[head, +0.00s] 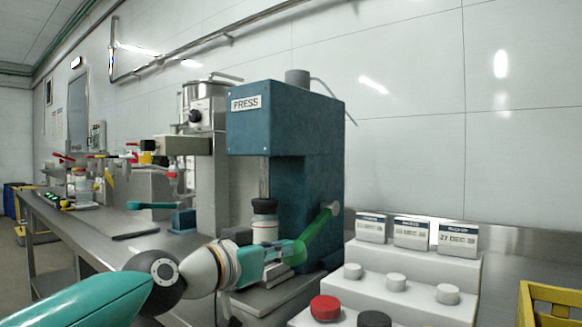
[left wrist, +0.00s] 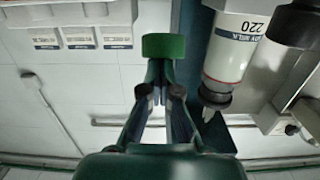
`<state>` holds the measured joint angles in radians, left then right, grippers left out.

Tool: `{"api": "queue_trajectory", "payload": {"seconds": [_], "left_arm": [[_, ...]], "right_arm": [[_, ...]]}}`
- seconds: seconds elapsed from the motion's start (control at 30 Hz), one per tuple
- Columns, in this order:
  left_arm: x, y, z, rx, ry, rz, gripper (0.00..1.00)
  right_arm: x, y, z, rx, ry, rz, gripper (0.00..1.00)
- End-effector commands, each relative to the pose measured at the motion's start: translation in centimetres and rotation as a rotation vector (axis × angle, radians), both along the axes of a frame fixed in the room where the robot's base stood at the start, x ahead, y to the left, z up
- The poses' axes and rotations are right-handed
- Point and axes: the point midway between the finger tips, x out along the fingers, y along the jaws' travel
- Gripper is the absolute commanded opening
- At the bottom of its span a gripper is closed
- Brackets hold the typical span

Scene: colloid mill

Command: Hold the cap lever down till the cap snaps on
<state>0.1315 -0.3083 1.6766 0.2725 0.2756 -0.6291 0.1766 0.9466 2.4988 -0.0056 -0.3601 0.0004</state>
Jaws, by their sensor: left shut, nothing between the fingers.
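The blue press (head: 290,130), marked PRESS, stands on the bench. Its green cap lever (head: 318,232) slopes down and left from a grey hub on the press's right side. My left gripper (head: 297,252) is shut with nothing between its fingers, at the lever's lower end. In the left wrist view, the closed fingertips (left wrist: 162,88) lie close to the green lever end (left wrist: 163,46); I cannot tell whether they touch. A white bottle (head: 265,230) with a dark top stands under the press. Its label shows in the left wrist view (left wrist: 231,48). Whether the cap is seated is unclear.
A white stepped stand (head: 420,275) at the right bears white, red and dark round pieces. Several date cards (head: 411,233) stand on top of it. A yellow crate (head: 550,300) is at the right edge. Other bench equipment (head: 150,185) stands at the left.

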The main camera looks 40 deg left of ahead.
Motion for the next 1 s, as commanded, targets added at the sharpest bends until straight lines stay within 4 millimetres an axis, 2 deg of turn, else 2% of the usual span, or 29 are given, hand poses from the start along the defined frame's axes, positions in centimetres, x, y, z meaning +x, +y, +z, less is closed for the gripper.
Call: {"api": "queue_trajectory", "payload": {"seconds": [0.77,1.0], "left_arm": [[0.0,0.0,0.0,0.000,0.002,0.000,0.00],[-0.5,-0.1,1.8,0.001,0.001,-0.001,0.00]], "right_arm": [[0.0,0.0,0.0,0.000,0.000,0.000,0.00],[0.0,0.0,1.6,0.000,0.000,0.000,0.00]]}}
